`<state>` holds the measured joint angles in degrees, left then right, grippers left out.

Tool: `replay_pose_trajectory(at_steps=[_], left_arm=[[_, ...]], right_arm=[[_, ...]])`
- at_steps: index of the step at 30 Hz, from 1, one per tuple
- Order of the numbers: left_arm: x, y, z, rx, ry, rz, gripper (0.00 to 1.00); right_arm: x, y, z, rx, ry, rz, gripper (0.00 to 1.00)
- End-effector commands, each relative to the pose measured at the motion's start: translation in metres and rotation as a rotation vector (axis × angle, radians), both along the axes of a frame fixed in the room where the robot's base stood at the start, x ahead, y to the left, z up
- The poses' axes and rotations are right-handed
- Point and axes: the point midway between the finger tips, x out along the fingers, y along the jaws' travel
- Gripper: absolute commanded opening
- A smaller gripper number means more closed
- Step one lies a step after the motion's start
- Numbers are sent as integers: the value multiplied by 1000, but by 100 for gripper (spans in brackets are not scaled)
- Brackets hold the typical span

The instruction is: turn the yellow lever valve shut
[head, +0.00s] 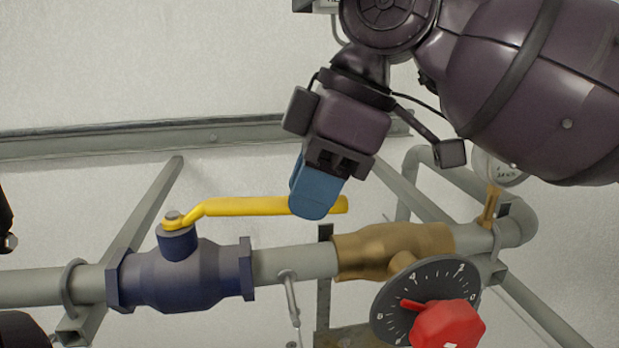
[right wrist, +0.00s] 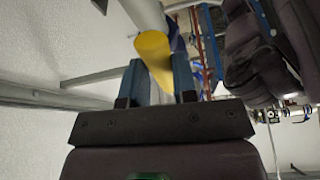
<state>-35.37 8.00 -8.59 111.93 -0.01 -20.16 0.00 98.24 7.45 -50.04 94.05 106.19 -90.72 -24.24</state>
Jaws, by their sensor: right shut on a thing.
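The yellow lever (head: 240,206) sits on top of the dark blue valve body (head: 182,277) at the left of the pipe in the head view. The lever points right, roughly along the pipe. My right gripper (head: 316,200) comes down from above with its blue fingers around the lever near its free end, and it is shut on it. In the right wrist view the yellow lever (right wrist: 155,55) passes between the two blue fingers (right wrist: 160,85). The finger in front hides a short piece of the lever in the head view. My left gripper does not show clearly.
Right of the blue valve, the grey pipe (head: 298,263) leads to a brass valve body (head: 385,248). A black dial (head: 395,310) with a red knob (head: 448,325) stands in front of it. Grey support struts (head: 150,205) run behind, against a pale wall. Space above the lever's left part is free.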

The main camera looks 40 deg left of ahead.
Motion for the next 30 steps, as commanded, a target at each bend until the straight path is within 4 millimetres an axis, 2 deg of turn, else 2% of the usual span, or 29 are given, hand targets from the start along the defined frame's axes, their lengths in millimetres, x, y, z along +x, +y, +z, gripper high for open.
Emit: replay_pose_trajectory(at_steps=[7,19,20,24,30], left_arm=[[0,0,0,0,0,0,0],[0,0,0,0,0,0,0],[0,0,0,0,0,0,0],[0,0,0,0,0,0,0],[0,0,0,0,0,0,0]], right_arm=[[-12,-10,0,0,0,-109,0],[-13,-11,0,0,3,-127,0],[-13,-11,0,1,2,-126,31],[-13,-11,0,0,2,-126,52],[-13,-11,0,0,1,-125,52]])
